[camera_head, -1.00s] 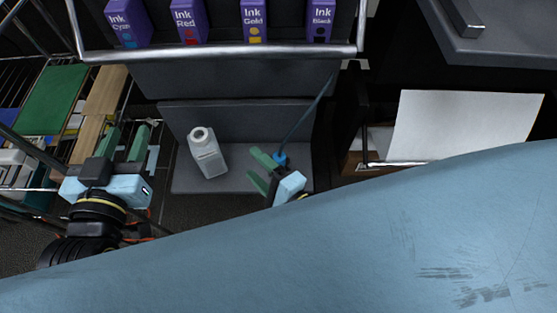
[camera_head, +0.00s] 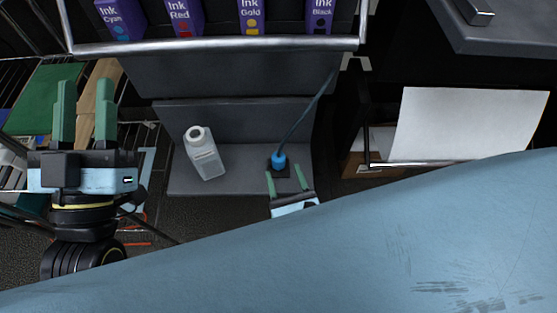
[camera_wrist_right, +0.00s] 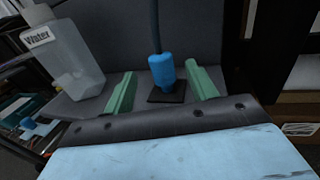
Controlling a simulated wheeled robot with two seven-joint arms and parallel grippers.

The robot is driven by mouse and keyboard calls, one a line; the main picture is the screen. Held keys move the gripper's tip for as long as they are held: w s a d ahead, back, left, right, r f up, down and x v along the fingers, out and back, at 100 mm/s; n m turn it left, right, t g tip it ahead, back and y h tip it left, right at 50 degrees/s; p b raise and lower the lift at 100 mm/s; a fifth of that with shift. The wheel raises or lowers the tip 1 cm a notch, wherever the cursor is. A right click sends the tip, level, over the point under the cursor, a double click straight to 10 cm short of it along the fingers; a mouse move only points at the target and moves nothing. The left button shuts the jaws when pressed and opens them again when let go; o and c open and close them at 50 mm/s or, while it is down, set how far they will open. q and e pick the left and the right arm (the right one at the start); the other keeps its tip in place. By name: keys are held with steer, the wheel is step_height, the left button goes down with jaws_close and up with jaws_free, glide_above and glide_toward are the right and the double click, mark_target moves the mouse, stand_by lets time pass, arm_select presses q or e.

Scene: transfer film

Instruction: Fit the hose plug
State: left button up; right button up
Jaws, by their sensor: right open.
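The blue hose plug (camera_head: 278,160) stands upright on a small dark square base (camera_wrist_right: 166,97) on the grey shelf, with its dark hose (camera_head: 305,117) rising from its top. In the right wrist view the plug (camera_wrist_right: 162,71) is between and beyond the two green fingertips, apart from both. My right gripper (camera_head: 286,180) is open and empty just in front of the plug. My left gripper (camera_head: 84,112) is open and empty at the left, away from the plug, its fingers pointing up the picture.
A white translucent bottle (camera_head: 205,155), labelled Water (camera_wrist_right: 40,37), stands on the grey shelf (camera_head: 240,184) left of the plug. Ink boxes (camera_head: 252,17) sit behind a metal rail above. A white sheet (camera_head: 465,125) lies at right. Wire racks stand at left.

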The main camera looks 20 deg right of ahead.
mark_target(281, 163)
steer(key=shift+w+d+r+b, duration=0.1)
steer(key=shift+w+b, duration=0.25)
steer(key=shift+w, duration=1.2)
steer(key=shift+w+d+r+b, duration=0.1)
steer(key=shift+w+b, duration=0.2)
steer(key=shift+w, duration=1.25)
arm_select(q)
steer(key=shift+s+a+r+t+h, duration=0.15)
steer(key=shift+s+r+t, duration=0.2)
steer(key=shift+t, duration=0.2)
steer(key=shift+s+r+t+h, duration=0.15)
steer(key=shift+s+r+t, duration=0.15)
steer(key=shift+t, duration=0.25)
arm_select(e)
steer(key=shift+c, duration=0.5)
steer(key=c, duration=1)
